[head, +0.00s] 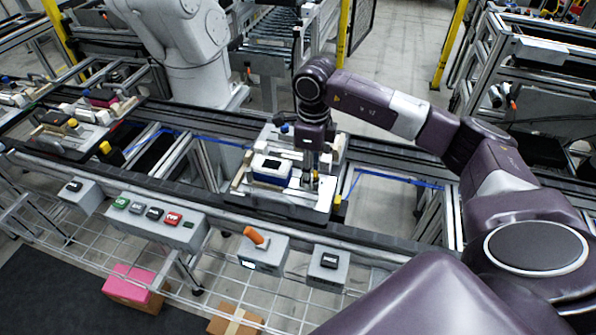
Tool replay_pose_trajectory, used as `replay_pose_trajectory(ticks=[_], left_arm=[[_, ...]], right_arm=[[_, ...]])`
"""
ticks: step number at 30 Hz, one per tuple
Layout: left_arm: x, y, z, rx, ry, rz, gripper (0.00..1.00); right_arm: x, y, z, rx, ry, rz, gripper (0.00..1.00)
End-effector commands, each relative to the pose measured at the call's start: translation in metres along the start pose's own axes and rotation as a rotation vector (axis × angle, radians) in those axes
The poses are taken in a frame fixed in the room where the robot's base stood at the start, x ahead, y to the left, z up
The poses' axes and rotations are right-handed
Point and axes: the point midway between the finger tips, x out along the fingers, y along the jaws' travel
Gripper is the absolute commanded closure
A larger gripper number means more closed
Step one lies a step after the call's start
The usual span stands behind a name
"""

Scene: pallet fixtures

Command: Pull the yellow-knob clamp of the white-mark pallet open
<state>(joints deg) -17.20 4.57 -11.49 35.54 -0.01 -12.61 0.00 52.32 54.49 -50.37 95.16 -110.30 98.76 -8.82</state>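The middle pallet (300,207) sits on the conveyor and carries a white and dark blue box-shaped part (270,170). I cannot make out a white mark for certain. A blue knob (284,128) shows at its back. A yellow block (338,200) shows at its right front corner. My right gripper (314,178) points down over the pallet, just right of the white and blue part. The gripper covers the clamp area there, so a yellow knob is not clearly seen. Its fingers are too small to tell open from shut. My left gripper is out of view.
Another pallet (88,138) with a yellow knob (72,122) stands on the conveyor at left. A button box (155,222) and an orange-handled box (258,252) line the front rail. A white robot arm (185,45) stands behind the conveyor.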

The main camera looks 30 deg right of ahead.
Motion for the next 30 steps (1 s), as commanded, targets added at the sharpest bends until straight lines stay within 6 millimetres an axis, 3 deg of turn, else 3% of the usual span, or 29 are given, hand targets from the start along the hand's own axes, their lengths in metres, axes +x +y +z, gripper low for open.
replay_pose_trajectory(ticks=[21, 30], left_arm=[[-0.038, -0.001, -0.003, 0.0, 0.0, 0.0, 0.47], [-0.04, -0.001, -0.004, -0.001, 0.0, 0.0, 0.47]], right_arm=[[-0.061, 0.0, 0.0, 0.0, 0.001, 0.0, 0.67], [-0.067, 0.0, 0.0, 0.0, 0.001, 0.0, 0.67]])
